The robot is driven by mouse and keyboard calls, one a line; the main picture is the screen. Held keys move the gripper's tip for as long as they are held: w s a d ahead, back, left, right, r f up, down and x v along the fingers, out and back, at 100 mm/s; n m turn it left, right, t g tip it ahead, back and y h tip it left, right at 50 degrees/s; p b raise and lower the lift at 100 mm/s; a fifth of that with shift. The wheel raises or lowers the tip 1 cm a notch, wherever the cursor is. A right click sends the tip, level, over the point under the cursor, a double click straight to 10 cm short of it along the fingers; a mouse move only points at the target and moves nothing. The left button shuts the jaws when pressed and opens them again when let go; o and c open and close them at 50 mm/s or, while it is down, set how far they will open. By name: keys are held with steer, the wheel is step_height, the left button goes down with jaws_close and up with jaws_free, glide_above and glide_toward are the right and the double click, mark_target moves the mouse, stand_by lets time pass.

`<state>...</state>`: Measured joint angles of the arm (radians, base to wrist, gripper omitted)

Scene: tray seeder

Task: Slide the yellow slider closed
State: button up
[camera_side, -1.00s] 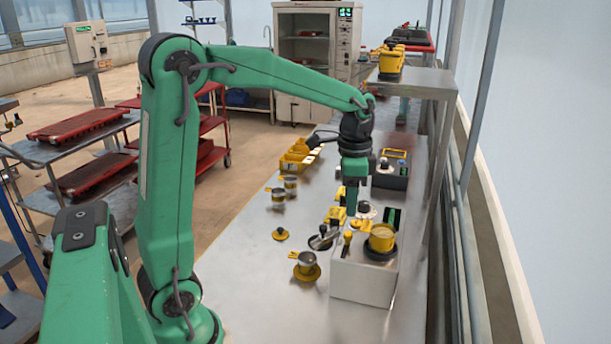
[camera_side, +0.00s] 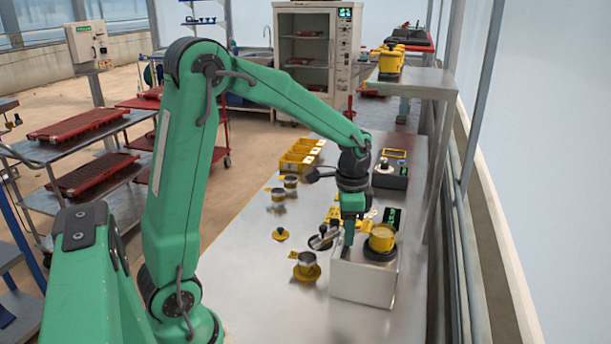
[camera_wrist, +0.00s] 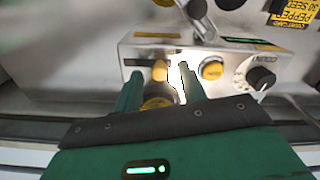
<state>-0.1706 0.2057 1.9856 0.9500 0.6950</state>
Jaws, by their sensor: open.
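The grey seeder box (camera_side: 362,280) stands on the bench. In the wrist view, its metal panel (camera_wrist: 225,50) has a dark slot with a yellow slider knob (camera_wrist: 159,70) in it, at the left part of the panel. My gripper (camera_wrist: 160,80) is open, with its green fingers on either side of the yellow knob. I cannot tell whether either finger touches it. In the side view my gripper (camera_side: 349,238) points down over the left side of the box top and hides the slider.
A yellow round button (camera_wrist: 212,69) and a black dial (camera_wrist: 262,78) sit right of the slider. A yellow cup (camera_side: 382,238) stands on the box. A metal cup on a yellow saucer (camera_side: 307,272) is left of it. Bare bench lies at front left.

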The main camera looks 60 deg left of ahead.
mark_target(343, 255)
jaws_close()
steer(key=shift+s+d, duration=1.4)
jaws_free()
step_height(343, 255, up, 8)
